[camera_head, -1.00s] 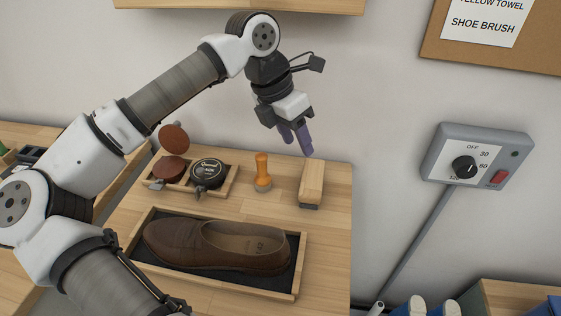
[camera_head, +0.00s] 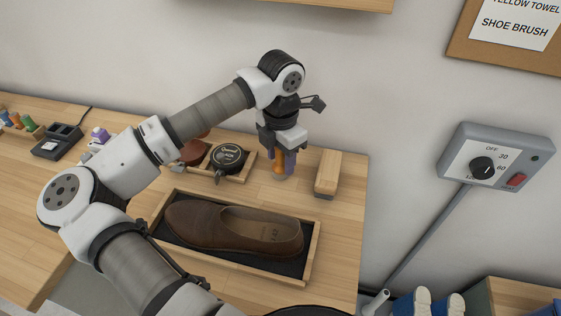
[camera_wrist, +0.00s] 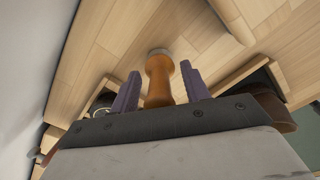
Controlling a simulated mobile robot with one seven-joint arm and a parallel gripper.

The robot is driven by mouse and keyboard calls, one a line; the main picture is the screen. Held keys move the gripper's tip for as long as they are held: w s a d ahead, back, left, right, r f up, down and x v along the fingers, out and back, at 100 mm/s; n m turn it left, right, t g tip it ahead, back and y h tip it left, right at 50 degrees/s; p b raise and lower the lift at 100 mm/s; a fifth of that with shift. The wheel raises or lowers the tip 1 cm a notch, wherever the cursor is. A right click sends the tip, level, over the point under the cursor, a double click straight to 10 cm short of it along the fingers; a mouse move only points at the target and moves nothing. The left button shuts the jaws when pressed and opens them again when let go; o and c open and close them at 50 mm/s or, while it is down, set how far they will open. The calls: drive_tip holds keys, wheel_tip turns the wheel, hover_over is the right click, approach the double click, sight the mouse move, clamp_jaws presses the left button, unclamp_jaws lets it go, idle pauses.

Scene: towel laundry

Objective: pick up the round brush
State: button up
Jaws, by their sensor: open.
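The round brush (camera_head: 279,170) has an orange-brown handle and stands upright on the wooden table. In the head view my gripper (camera_head: 284,163) is directly above it, with its purple fingers around the handle. In the wrist view the round brush (camera_wrist: 159,78) lies between the two open fingers of my gripper (camera_wrist: 161,88). Gaps show on both sides of the handle, so the fingers do not appear to touch it. The top of the handle is hidden by the gripper body.
A block-shaped brush (camera_head: 328,173) with a wooden back stands just right. A black polish tin (camera_head: 228,157) sits in a small tray at left. A brown shoe (camera_head: 232,227) lies in a wooden tray (camera_head: 312,252) in front. A grey dial box (camera_head: 497,155) is on the wall.

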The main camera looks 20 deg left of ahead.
clamp_jaws()
idle(0.5)
drive_tip(key=shift+s+r+b, duration=0.15)
drive_tip(key=shift+b, duration=0.4)
drive_tip(key=r+b, duration=0.1)
drive_tip(key=r, duration=0.6)
drive_tip(key=r+b, duration=0.1)
drive_tip(key=r, duration=0.3)
drive_tip(key=shift+s+b, duration=0.3)
drive_tip(key=shift+b, duration=0.05)
drive_tip(key=s+b, duration=0.5)
drive_tip(key=s, duration=1.4)
